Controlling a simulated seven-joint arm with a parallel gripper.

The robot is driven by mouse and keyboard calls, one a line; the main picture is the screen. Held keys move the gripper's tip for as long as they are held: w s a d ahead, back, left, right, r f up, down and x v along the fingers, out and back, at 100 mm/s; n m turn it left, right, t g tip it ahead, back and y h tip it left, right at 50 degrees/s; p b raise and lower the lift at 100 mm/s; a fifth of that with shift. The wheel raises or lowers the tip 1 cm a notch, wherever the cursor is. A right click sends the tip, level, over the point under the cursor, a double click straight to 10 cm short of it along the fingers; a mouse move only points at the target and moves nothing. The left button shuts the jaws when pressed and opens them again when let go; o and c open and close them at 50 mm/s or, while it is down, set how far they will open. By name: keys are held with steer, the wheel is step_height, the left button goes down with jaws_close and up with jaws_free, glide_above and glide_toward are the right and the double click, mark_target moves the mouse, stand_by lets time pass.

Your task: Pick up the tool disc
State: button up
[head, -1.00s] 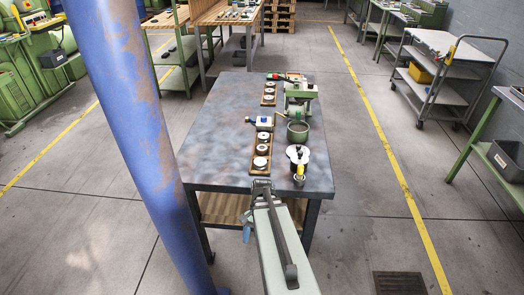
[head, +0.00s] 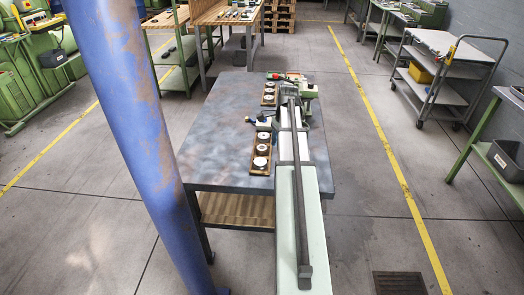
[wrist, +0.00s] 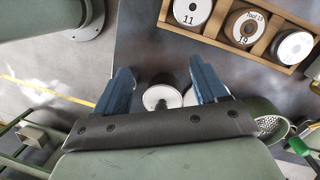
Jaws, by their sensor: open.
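Numbered tool discs sit in a wooden tray (wrist: 262,50) at the upper right of the wrist view: a white disc marked 11 (wrist: 190,10), a brown-faced one reading Tool 13 and 19 (wrist: 243,27), and a pale one (wrist: 294,47). I cannot tell which disc the task means. My gripper (wrist: 160,70) has its two blue fingers apart. A white round piece with a metal centre and a dark body (wrist: 162,97) shows between the fingers, below the tips; no contact is visible. In the head view my arm hides the gripper.
A green perforated bowl (wrist: 262,117) is close to the right finger. In the head view, the wooden tray (head: 251,168) stands left of my arm on the dark table (head: 215,150), whose left side is bare. A green machine (head: 309,92) stands at the back right.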

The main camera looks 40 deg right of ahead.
steer(key=w+d+r+h, duration=0.2)
steer(key=w+r, duration=0.2)
steer(key=w, duration=0.8)
glide_above(262, 147)
steer(key=f, duration=0.8)
steer(key=shift+s+a, duration=0.15)
steer(key=shift+a, duration=0.1)
steer(key=shift+d+f, duration=0.2)
steer(key=shift+f, duration=2.45)
steer(key=c, duration=1.1)
steer(key=shift+c, duration=0.2)
steer(key=shift+r, duration=0.15)
